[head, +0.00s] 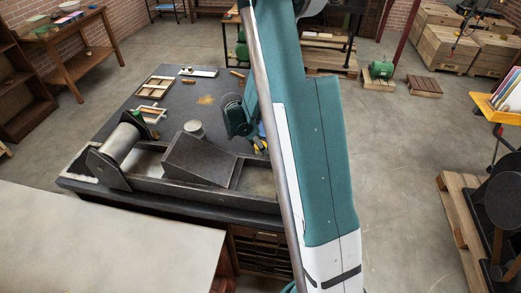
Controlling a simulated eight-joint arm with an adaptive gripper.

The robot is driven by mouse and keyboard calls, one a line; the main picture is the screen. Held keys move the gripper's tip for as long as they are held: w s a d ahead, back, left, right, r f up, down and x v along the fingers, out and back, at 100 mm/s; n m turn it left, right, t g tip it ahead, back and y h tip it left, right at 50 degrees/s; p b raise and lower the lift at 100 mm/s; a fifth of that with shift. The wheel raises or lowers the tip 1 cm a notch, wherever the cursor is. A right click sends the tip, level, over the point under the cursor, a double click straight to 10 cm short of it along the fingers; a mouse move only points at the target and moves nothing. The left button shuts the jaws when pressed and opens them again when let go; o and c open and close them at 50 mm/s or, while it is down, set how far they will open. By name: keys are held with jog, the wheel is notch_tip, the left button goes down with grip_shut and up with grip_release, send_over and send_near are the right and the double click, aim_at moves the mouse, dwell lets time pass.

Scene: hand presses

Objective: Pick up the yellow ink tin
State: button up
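My arm rises through the middle of the head view and hides part of the dark worktable (215,88). My gripper cannot be made out; the arm runs out at the top edge. No tin shows clearly as yellow. A small yellow thing (257,147) lies by the arm's left edge, partly hidden; I cannot tell whether it is the yellow ink tin. A grey round tin (194,130) stands behind the black sloped block. A flat yellowish patch (205,99) marks the tabletop.
A press bed with a metal roller (120,140) and a sloped block (200,159) fills the table's near side. A small teal machine (240,120) stands beside my arm. Wooden frames (155,87) lie at the back left. A pale tabletop (100,240) is at lower left.

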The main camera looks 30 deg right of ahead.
jog(key=shift+d+f, duration=0.2)
jog(key=shift+f, duration=0.3)
jog(key=c, duration=1.1)
jog(key=shift+r, duration=0.1)
jog(key=shift+r, duration=4.95)
